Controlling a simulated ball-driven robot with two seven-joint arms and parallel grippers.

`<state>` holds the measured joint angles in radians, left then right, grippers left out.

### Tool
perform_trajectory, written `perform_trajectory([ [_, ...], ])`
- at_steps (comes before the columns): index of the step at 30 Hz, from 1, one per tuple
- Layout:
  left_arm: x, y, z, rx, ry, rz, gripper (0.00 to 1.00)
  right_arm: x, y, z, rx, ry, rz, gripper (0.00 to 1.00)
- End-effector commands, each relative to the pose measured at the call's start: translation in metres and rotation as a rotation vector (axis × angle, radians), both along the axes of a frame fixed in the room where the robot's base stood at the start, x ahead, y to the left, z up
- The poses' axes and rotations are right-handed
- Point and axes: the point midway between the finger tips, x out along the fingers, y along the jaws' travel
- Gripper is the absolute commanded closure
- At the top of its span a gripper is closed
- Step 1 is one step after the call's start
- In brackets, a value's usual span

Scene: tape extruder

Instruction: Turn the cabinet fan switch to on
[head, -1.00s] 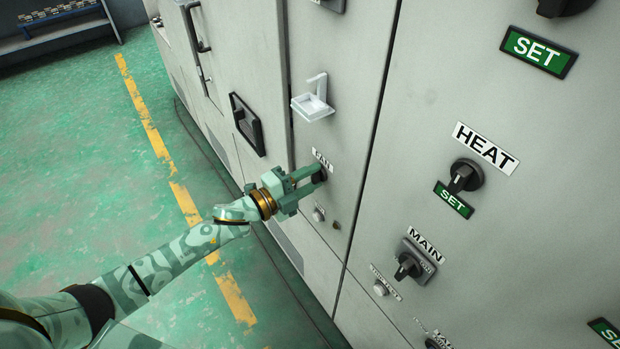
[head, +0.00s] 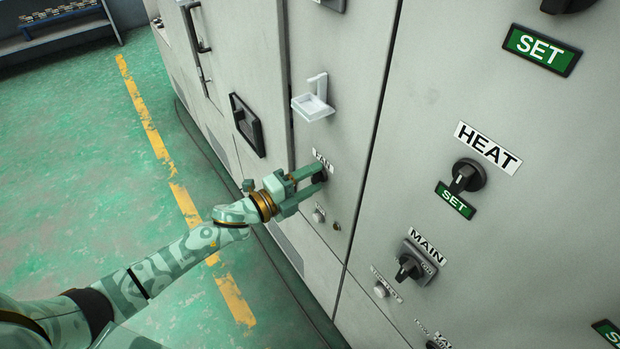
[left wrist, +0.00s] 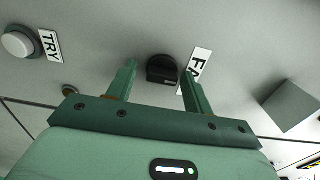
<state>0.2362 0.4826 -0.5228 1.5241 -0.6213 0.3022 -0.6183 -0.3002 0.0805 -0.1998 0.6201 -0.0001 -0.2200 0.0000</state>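The fan switch is a small black rotary knob (head: 320,177) on the grey cabinet, just below a partly hidden FAN label (head: 322,161). In the left wrist view the knob (left wrist: 162,69) shows between and beyond my fingertips, with the label (left wrist: 197,68) to its right, partly behind a finger. My left gripper (head: 315,178) is open, its two fingers apart on either side of the knob. The same gripper (left wrist: 160,75) shows empty in the left wrist view. I cannot tell whether a finger touches the knob. My right gripper is not in view.
A white bracket (head: 314,105) sticks out of the panel above the knob. A small button (head: 319,215) sits below it. HEAT (head: 467,177) and MAIN (head: 409,268) knobs are on the right panel. Open green floor (head: 80,190) lies to the left.

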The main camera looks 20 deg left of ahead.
Motion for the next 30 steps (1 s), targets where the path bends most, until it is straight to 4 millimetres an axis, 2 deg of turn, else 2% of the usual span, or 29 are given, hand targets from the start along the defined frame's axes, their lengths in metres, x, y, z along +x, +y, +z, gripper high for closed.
perform_trajectory([
  [12, 0.0, 0.001, 0.002, -0.002, -0.002, 0.001, 0.45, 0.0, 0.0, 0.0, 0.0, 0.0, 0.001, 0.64],
  [16, -0.008, 0.008, 0.001, -0.001, -0.001, 0.002, 0.45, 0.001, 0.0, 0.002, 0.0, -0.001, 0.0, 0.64],
  [20, -0.03, 0.024, 0.001, -0.001, 0.001, 0.001, 0.45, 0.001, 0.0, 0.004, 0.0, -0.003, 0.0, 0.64],
  [30, -0.101, 0.079, 0.0, 0.0, 0.002, 0.001, 0.45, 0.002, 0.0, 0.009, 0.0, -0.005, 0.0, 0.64],
])
